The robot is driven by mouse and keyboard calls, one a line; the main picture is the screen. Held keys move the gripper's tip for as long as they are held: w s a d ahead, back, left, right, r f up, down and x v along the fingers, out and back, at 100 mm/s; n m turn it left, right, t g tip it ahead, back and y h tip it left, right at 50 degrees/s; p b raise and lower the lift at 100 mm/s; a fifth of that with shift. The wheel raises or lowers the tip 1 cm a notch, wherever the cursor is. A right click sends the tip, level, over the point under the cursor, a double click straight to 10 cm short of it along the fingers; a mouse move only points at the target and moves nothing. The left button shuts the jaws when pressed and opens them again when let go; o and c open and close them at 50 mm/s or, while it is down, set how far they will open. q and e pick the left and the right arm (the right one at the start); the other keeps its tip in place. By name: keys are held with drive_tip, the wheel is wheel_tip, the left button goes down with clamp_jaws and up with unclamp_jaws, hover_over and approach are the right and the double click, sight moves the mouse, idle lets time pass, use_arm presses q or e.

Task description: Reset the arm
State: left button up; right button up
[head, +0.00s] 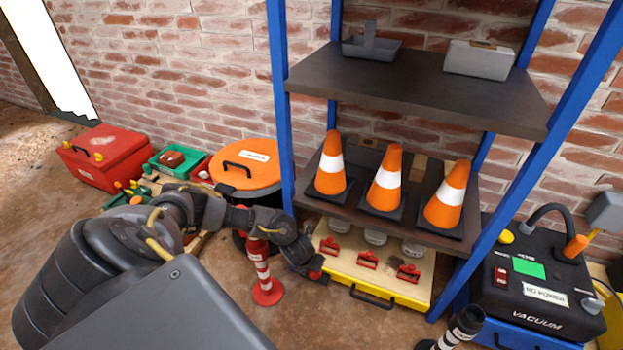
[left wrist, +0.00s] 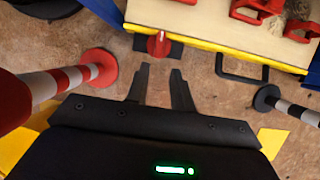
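My left arm comes in from the left in the head view, bent over the floor. Its left gripper (head: 308,268) points down near the front left corner of a yellow-edged board (head: 400,289). In the left wrist view the left gripper (left wrist: 160,70) has its two dark fingers apart, with bare floor between them and nothing held. A red knob (left wrist: 158,43) on a dark base lies just beyond the fingertips, apart from them. My right gripper is not in view.
A red-and-white post (head: 263,270) stands close left of the gripper; a black-and-white post (head: 460,330) stands to the right. A blue-framed shelf (head: 420,85) holds several traffic cones (head: 387,180). An orange-lidded bin (head: 245,168) and black vacuum (head: 535,285) flank it.

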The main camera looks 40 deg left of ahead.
use_arm(q)
drive_tip(key=shift+s+r, duration=0.2)
drive_tip(key=shift+r, duration=0.15)
idle(0.4)
